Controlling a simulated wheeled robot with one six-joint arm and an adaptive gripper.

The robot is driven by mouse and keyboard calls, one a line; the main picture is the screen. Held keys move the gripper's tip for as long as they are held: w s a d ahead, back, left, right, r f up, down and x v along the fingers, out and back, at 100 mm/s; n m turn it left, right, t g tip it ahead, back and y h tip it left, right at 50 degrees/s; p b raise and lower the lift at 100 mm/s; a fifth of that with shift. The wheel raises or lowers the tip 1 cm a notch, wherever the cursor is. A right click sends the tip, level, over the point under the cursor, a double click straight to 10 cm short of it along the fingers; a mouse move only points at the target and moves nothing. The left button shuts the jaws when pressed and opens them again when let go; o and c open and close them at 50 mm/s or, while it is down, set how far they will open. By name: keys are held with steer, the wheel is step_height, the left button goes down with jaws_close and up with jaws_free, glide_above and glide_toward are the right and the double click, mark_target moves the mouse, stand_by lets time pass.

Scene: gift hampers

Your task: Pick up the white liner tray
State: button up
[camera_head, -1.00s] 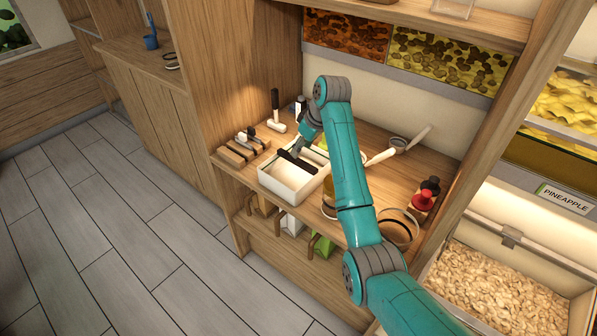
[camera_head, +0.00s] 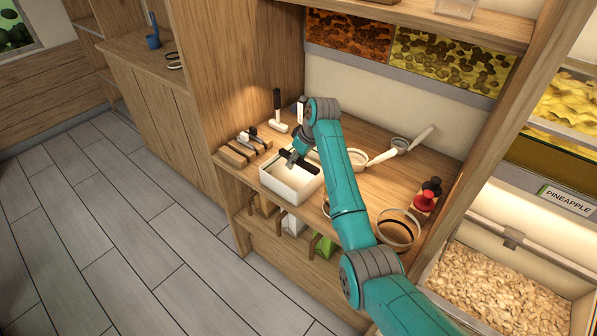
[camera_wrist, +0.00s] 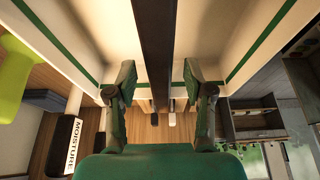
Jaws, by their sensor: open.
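The white liner tray (camera_head: 291,197) is an open, box-like white tray on the wooden counter, with a dark bar (camera_head: 308,165) across it. In the wrist view the tray's cream walls with green stripes (camera_wrist: 259,45) fill the upper part, and the dark brown bar (camera_wrist: 154,30) runs down the middle. My gripper (camera_wrist: 160,75) is open, its two fingers on either side of the bar and apart from it. In the head view my gripper (camera_head: 294,156) is at the tray's far side, partly hidden by my arm. I cannot tell its exact height over the bar.
Dark-topped wooden blocks (camera_head: 236,153) and a white-headed tool (camera_head: 278,126) stand left of and behind the tray. A meter marked MOISTURE (camera_wrist: 67,140) shows in the wrist view.

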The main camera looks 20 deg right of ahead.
steer(key=shift+f, duration=0.25)
stand_by(0.3)
jaws_close()
